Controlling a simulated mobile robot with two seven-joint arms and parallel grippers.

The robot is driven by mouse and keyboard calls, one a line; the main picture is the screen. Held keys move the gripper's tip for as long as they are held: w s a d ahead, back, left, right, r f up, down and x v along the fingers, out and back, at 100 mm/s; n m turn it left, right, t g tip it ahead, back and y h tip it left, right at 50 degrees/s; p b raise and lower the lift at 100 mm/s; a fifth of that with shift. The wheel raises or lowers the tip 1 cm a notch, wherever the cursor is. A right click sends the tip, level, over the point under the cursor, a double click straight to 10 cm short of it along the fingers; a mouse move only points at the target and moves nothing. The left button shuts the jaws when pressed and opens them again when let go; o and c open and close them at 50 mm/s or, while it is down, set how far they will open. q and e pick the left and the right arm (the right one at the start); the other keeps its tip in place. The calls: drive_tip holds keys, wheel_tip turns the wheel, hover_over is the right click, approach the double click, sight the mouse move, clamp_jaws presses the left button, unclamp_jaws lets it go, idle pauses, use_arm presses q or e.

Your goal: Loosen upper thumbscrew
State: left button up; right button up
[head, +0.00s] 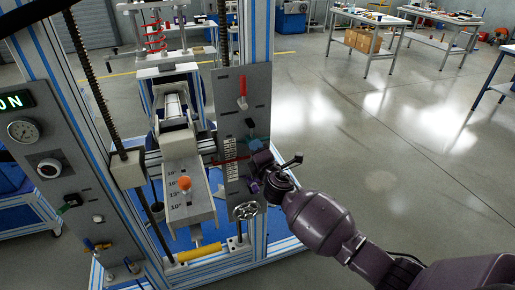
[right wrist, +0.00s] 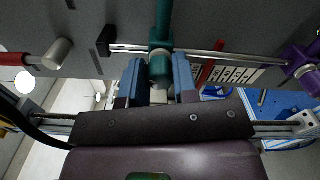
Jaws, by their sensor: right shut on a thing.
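The upper thumbscrew (right wrist: 160,66) is teal and sits on a metal rod along a grey panel. In the right wrist view it lies between the two blue fingers of my right gripper (right wrist: 160,80), which is shut on it. In the head view my dark purple right gripper (head: 255,147) reaches the panel from the lower right, and its fingers hide most of the thumbscrew. A purple thumbscrew (right wrist: 302,64) sits further along the rod; in the head view it is below my gripper. My left gripper is not in view.
The grey panel (head: 228,105) carries a red lever (head: 242,88), a scale (head: 231,160) and a handwheel (head: 246,210). A blue-and-silver frame surrounds the test machine. Open floor lies right; tables (head: 367,46) stand behind.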

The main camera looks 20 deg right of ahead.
drive_tip(key=shift+r+n+p, duration=0.1)
drive_tip(key=shift+n+p, duration=0.4)
drive_tip(key=shift+n, duration=1.3)
drive_tip(key=o, duration=0.9)
drive_tip(key=shift+o, duration=0.2)
drive_tip(key=s, duration=1)
drive_tip(key=shift+s+d, duration=0.15)
drive_tip(key=shift+s, duration=0.25)
